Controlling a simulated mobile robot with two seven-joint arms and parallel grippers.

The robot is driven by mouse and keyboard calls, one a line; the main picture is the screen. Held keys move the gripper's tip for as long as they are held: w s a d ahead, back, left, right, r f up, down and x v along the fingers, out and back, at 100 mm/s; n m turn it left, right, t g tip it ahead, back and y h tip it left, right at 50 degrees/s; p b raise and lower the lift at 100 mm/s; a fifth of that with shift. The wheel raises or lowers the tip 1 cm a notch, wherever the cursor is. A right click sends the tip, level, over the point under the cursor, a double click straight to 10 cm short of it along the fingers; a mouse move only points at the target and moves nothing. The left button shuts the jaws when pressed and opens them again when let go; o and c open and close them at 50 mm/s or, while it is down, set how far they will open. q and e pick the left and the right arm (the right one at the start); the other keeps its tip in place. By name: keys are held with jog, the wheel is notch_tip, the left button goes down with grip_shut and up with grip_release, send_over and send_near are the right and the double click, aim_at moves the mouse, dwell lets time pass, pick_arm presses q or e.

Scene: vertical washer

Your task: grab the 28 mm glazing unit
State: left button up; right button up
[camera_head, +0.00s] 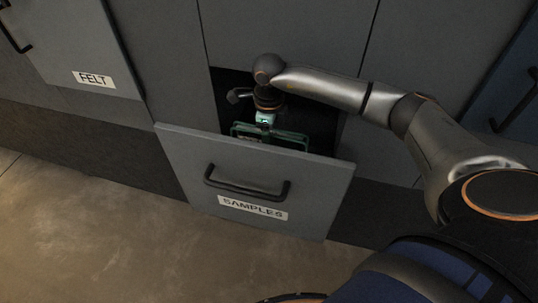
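The drawer labelled SAMPLES (323,185) is pulled open. Inside it, partly hidden by its front panel, is a green-edged, glass-like piece (291,138) that looks like a glazing unit. No thickness marking is readable, so I cannot tell whether it is the 28 mm one. My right arm comes in from the right, and my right gripper (265,120) points down into the drawer at the top edge of the green piece. Its fingers are too small and too hidden to show whether they are open or shut on it. My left gripper is not in view.
A black bar handle (246,190) sticks out from the drawer front. A drawer labelled FELT (93,79) is at the upper left. Grey cabinet panels surround the opening closely, and the inside is dark. Bare floor (80,220) lies in front at the lower left.

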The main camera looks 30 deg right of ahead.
grip_shut()
dwell(0.9)
jog(key=shift+w+r, duration=0.15)
jog(key=shift+r, duration=0.05)
